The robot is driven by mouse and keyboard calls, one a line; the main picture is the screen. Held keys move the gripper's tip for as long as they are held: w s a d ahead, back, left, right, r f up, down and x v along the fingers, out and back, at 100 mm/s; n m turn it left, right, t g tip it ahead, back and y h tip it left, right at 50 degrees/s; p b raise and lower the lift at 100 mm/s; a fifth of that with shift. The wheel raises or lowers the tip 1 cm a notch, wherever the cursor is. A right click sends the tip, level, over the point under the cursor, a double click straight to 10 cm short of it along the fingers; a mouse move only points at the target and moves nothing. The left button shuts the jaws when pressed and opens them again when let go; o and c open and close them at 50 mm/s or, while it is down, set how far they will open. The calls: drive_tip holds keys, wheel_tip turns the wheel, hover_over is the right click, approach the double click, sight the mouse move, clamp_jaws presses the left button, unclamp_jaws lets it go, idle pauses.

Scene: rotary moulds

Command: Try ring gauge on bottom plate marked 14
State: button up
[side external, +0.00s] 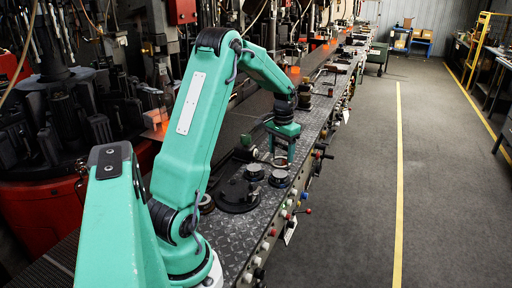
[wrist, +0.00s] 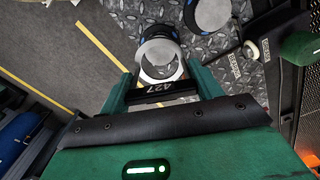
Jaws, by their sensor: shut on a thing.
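My gripper (wrist: 160,92) is shut on the ring gauge (wrist: 160,60), a silvery ring with a black bar marked 427. In the side external view my gripper (side external: 283,150) is above the metal bench, with the ring low between its fingers. Beyond the ring in the wrist view is a dark round piece with blue marks (wrist: 155,32), partly hidden by it. I cannot tell whether they touch. A second dark round piece with a pale top (wrist: 208,14) is at the top edge. Two round pieces (side external: 254,172) (side external: 279,179) show on the bench. I cannot read a 14 on any.
A flat black disc (side external: 238,197) lies on the chequered metal bench (side external: 232,232). Small labels (wrist: 235,66) are on the bench. Knobs and buttons (side external: 270,232) line its front edge. A dark machine (side external: 70,120) stands at the left. The floor (side external: 350,200) at the right is clear.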

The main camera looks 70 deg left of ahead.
sight(280, 173)
drive_tip(key=shift+f, duration=1.45)
drive_tip(key=shift+f, duration=0.7)
idle(1.6)
drive_tip(key=shift+r, duration=0.4)
drive_tip(key=shift+r, duration=0.35)
drive_tip(key=shift+r, duration=0.35)
drive_tip(key=shift+r, duration=0.7)
drive_tip(key=shift+r, duration=0.35)
drive_tip(key=shift+r, duration=0.35)
